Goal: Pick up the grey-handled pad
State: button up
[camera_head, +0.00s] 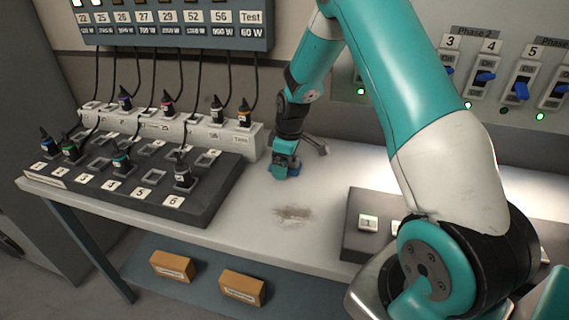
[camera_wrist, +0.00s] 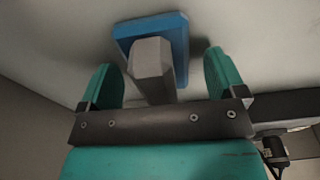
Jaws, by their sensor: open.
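The grey-handled pad has a flat blue base (camera_wrist: 178,28) and a blocky grey handle (camera_wrist: 152,66); in the wrist view the base lies against the pale surface. My gripper (camera_wrist: 161,60) is open, with one teal finger on each side of the handle. Gaps show between the handle and both fingers. In the head view my gripper (camera_head: 284,168) is low over the bench, near the wall. Only a bit of the blue base (camera_head: 296,169) shows there, behind the gripper; the handle is hidden.
A brown smudge (camera_head: 293,213) marks the white bench top (camera_head: 262,238). A dark socket board (camera_head: 200,205) with several plugs stands left, before a pale labelled strip (camera_head: 240,137). A dark numbered box (camera_head: 352,222) stands right. Two cardboard boxes (camera_head: 172,266) sit on the lower shelf.

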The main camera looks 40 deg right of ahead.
jog(key=c, duration=1)
jog(key=shift+r, duration=0.1)
notch_tip(320, 180, up, 20)
